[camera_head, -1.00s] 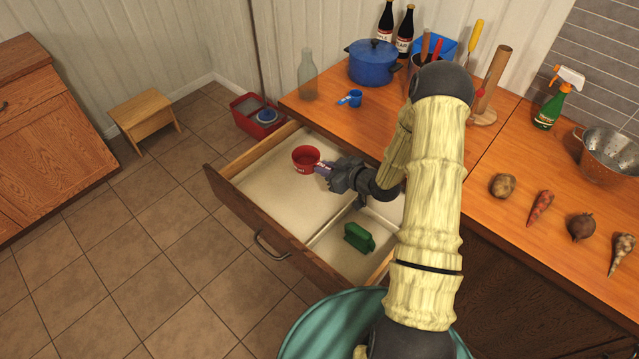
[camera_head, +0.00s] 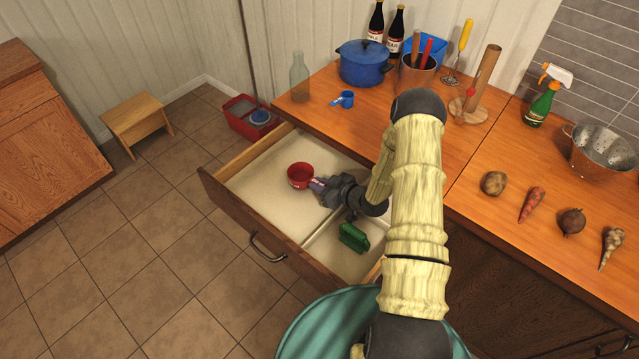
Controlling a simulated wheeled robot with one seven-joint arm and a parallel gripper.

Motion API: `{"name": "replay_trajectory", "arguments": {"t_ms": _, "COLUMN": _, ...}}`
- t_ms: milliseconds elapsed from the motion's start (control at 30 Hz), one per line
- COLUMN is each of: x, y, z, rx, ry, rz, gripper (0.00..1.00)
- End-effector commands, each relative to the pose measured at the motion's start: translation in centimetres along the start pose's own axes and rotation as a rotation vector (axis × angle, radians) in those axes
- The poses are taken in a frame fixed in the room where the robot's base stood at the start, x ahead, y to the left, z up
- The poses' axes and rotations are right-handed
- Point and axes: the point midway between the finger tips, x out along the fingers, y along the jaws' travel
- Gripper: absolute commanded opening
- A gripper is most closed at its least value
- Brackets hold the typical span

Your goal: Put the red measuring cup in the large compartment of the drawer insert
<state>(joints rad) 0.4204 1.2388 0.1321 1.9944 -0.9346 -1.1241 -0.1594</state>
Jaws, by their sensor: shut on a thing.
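The red measuring cup (camera_head: 300,176) is in the open drawer area, upright, over the large left compartment of the pale drawer insert (camera_head: 262,203). My gripper (camera_head: 319,186) is at the right side of the cup, shut on its handle, which the fingers mostly hide. I cannot tell whether the cup's base touches the compartment floor. A divider separates this compartment from smaller ones at the right, one of which holds a green object (camera_head: 354,237).
The drawer's wooden front (camera_head: 240,225) and side walls surround the insert. On the counter stand a blue measuring cup (camera_head: 344,99), a blue pot (camera_head: 363,64), a glass bottle (camera_head: 299,78) and vegetables. The large compartment is otherwise clear.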

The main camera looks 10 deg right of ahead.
Motion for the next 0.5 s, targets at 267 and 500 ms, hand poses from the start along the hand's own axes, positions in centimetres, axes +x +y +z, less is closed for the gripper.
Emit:
{"name": "replay_trajectory", "arguments": {"t_ms": 267, "x": 0.11, "y": 0.0, "z": 0.21, "rx": 0.0, "ry": 0.001, "rz": 0.0, "gripper": 0.0}}
{"name": "replay_trajectory", "arguments": {"t_ms": 500, "x": 0.34, "y": 0.0, "z": 0.76, "rx": 0.0, "ry": 0.001, "rz": 0.0, "gripper": 0.0}}
